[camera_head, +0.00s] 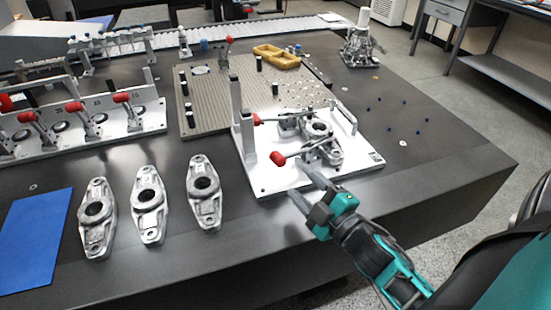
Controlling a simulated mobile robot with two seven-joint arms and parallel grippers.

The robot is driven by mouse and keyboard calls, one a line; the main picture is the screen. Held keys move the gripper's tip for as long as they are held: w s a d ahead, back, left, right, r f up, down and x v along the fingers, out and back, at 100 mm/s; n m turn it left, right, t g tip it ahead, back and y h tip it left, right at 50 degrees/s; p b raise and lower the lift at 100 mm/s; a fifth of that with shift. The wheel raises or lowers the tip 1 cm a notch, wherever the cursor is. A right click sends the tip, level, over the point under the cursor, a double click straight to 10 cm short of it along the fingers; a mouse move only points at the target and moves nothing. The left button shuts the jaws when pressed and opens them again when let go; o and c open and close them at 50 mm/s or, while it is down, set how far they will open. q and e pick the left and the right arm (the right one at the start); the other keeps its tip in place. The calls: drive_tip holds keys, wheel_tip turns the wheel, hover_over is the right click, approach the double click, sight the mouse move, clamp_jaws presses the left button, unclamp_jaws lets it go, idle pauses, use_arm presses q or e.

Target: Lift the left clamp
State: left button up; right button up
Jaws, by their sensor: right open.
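A pale fixture plate (268,186) holds a silver cast part (318,128) and two toggle clamps with red handles. The back clamp's red grip (257,119) lies a little further left in the picture, beside an upright post. The front clamp's red grip (278,158) is nearer to me, and its lever runs right toward the part. Both levers lie low, near level. My right gripper (301,184) is open and empty at the plate's front edge, just below and right of the front grip. It appears apart from both clamps. My left gripper is out of view.
Three loose castings (149,204) stand in a row left of the plate, beside a blue mat (35,240). Another fixture with red-handled clamps (85,125) is at left. A perforated plate (215,100) and yellow tray (276,56) lie behind. The table's right side is mostly clear.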

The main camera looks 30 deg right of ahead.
sight(283, 164)
drive_tip(key=w, duration=1)
drive_tip(key=shift+w+a, duration=0.15)
clamp_jaws()
idle(0.4)
